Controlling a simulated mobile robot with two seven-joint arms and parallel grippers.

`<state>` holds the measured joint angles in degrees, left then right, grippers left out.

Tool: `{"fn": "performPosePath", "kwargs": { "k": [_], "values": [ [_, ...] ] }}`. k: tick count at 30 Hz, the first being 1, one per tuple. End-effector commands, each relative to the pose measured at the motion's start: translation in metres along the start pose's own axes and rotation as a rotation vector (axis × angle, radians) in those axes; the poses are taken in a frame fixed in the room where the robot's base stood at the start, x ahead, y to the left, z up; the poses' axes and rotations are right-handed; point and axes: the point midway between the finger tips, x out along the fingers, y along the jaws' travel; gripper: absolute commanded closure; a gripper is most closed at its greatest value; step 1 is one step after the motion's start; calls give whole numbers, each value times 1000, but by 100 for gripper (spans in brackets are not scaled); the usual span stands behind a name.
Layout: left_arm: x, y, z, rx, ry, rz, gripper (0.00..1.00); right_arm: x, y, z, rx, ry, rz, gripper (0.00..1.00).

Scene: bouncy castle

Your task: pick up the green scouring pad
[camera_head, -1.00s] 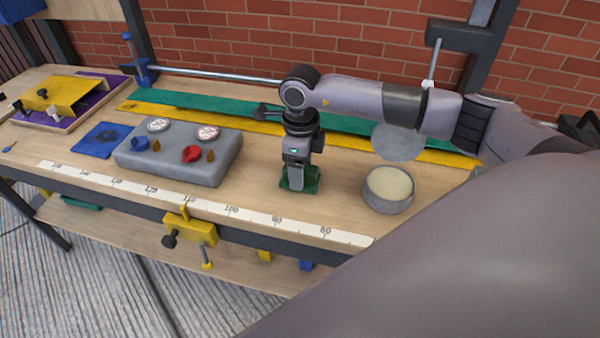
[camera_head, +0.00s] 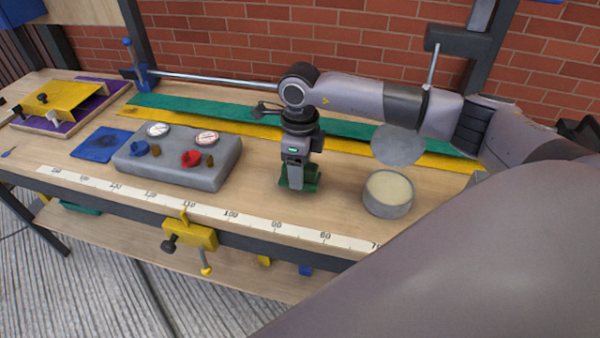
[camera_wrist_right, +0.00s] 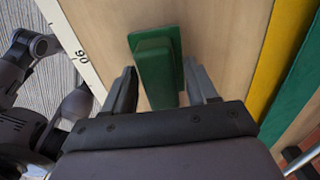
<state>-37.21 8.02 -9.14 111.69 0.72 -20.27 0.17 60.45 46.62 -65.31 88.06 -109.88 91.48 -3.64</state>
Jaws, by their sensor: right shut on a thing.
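The green scouring pad (camera_head: 313,178) is on the wooden workbench top, below my right gripper. In the right wrist view the green pad (camera_wrist_right: 155,58) lies between the two fingers, with a raised block on a wider flat base. My right gripper (camera_head: 297,180) points straight down and is shut on the pad; its fingers (camera_wrist_right: 160,78) are on either side of it. The gripper hides part of the pad in the head view. I cannot tell any clear gap under the pad. My left gripper is not in view.
A round grey tub (camera_head: 388,203) with a pale top stands right of the gripper. A grey control box (camera_head: 180,172) with knobs stands to the left. Green (camera_head: 220,110) and yellow strips run behind. A white scale (camera_head: 200,208) runs along the front edge.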

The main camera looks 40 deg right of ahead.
Motion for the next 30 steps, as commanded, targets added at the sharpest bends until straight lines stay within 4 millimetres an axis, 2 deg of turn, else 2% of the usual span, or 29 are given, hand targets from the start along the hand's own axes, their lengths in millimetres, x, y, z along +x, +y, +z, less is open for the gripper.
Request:
{"fn": "performPosePath", "kwargs": {
  "k": [5,12,18,24,30],
  "values": [
    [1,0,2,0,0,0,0,-41,-1,1,-1,-6,-4,73],
    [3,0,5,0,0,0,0,-112,0,1,0,-5,-4,73],
    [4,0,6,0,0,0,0,-155,0,0,-1,-3,-1,73],
    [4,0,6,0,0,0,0,-177,0,0,-1,-1,0,73],
    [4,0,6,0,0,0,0,-180,0,0,-1,0,1,73]
  ]
}}
